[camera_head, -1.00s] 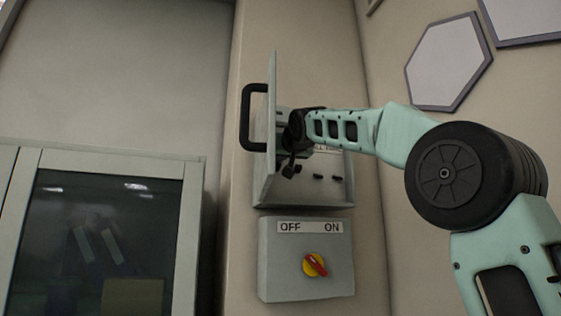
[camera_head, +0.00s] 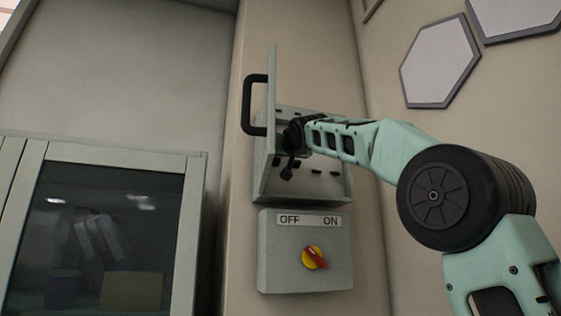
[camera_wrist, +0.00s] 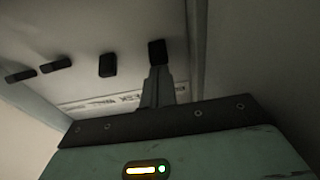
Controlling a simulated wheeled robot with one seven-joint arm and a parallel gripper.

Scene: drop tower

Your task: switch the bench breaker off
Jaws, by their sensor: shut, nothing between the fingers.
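The open grey breaker box (camera_head: 262,187) is on the wall, its door (camera_head: 271,90) swung out with a black handle (camera_head: 250,105). My gripper (camera_wrist: 159,72) is shut and empty inside the box. In the wrist view its tips are at the lower end of a black breaker switch (camera_wrist: 157,50); I cannot tell whether they touch. A second switch (camera_wrist: 107,65) and two more (camera_wrist: 56,64) are to the left, the latter at a different tilt. A label strip (camera_wrist: 100,103) is partly hidden by my gripper and unreadable. Which switch is the bench breaker cannot be told.
Below is a grey box (camera_head: 275,275) marked OFF and ON with a red and yellow rotary knob (camera_head: 314,258). A glass-fronted cabinet (camera_head: 195,200) stands at left. Hexagonal panels (camera_head: 440,62) are on the right wall. The open door is close on the left of my gripper.

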